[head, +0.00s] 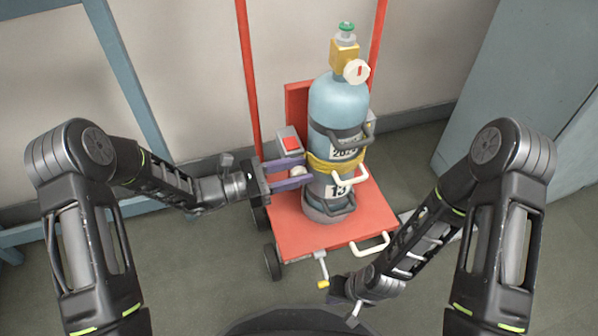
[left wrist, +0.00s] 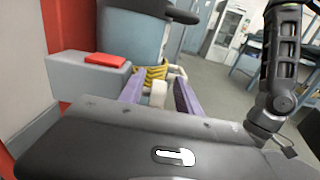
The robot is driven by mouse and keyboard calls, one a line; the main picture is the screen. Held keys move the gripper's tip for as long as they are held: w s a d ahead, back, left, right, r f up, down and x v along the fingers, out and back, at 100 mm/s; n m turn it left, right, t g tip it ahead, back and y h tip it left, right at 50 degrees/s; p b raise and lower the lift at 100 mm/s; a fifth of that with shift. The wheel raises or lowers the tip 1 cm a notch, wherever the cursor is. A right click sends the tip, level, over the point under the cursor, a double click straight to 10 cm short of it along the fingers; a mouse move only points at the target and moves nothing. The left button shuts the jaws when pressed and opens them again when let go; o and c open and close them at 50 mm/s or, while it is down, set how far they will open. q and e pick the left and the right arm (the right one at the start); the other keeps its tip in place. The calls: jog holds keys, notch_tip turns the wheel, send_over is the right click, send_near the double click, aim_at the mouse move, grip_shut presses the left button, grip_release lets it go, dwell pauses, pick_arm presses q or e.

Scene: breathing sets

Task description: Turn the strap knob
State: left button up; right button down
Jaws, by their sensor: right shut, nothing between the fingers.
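The strap knob (head: 297,172) is a small pale knob at the left side of the blue cylinder (head: 338,102), beside its yellow strap (head: 335,165). My left gripper (head: 294,173) reaches in from the left with its two purple fingers apart, one on each side of the knob. The left wrist view shows the pale knob (left wrist: 158,94) between the fingers (left wrist: 160,97), seemingly with a narrow gap; contact is hard to tell. My right gripper (head: 354,314) is low in the head view, shut and empty, in front of the cart.
The cylinder stands on a red cart (head: 285,228) with wheels and red uprights. A grey box with a red top (head: 290,143) is just above my left fingers. A yellow-ended lever (head: 322,268) and a pale handle (head: 370,244) are at the cart's front. A grey-blue cabinet (head: 525,85) stands right.

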pick_arm(q)
jog(key=shift+w+d, duration=0.1)
jog(key=shift+d, duration=0.1)
grip_shut()
dwell(0.3)
